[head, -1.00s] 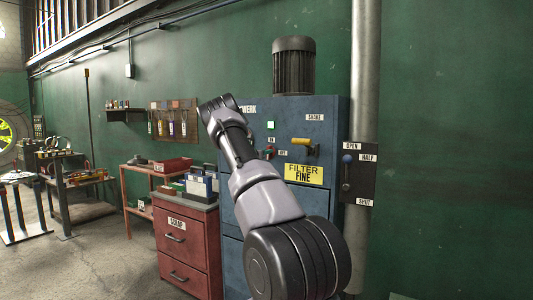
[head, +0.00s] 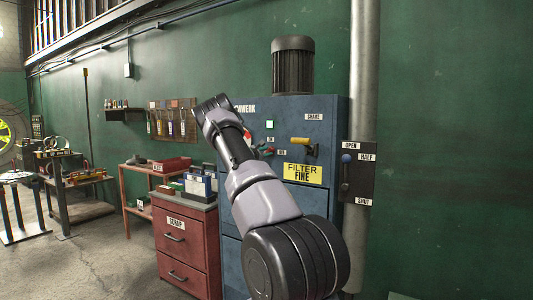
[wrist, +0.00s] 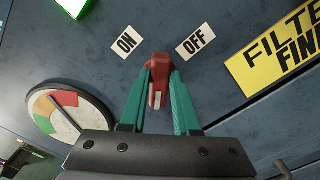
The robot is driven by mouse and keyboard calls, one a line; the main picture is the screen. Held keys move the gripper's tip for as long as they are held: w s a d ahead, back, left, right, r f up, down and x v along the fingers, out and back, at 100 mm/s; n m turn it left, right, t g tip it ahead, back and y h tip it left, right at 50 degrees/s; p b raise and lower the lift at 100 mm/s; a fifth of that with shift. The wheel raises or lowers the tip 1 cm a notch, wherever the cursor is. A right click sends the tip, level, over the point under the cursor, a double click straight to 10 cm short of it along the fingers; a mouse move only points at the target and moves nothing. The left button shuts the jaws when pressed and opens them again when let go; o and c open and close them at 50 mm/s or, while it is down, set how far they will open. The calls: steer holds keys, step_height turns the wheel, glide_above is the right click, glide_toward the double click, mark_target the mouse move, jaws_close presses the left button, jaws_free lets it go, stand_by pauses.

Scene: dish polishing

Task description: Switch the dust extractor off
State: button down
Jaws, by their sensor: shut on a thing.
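The dust extractor is a blue cabinet (head: 318,112) against the green wall, with a ribbed dark motor (head: 293,66) on top. Its red switch lever (wrist: 157,86) shows in the wrist view below the ON label (wrist: 125,42) and the OFF label (wrist: 195,40). My gripper (wrist: 160,74) has its teal fingers shut on the lever, one on each side. I cannot tell which label the lever is set to. The green lamp (head: 270,125) on the cabinet is lit. In the head view my arm covers part of the panel near the switch.
A round gauge (wrist: 58,113) sits left of the switch. A yellow handle (head: 302,142) sticks out right of it, above the yellow FILTER FINE sign (head: 303,173). A blue-knobbed lever (head: 346,158) is farther right, by the pipe. A red drawer cabinet (head: 185,245) stands left.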

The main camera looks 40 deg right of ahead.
steer(key=shift+s+f+m, duration=0.1)
steer(key=shift+f+m, duration=0.15)
steer(key=shift+m, duration=1.8)
steer(key=shift+s+f+m, duration=0.1)
steer(key=shift+f+m, duration=0.1)
steer(key=shift+m, duration=1.85)
steer(key=c, duration=0.6)
jaws_free()
steer(key=shift+c, duration=0.2)
steer(key=v, duration=1)
steer(key=shift+a, duration=0.35)
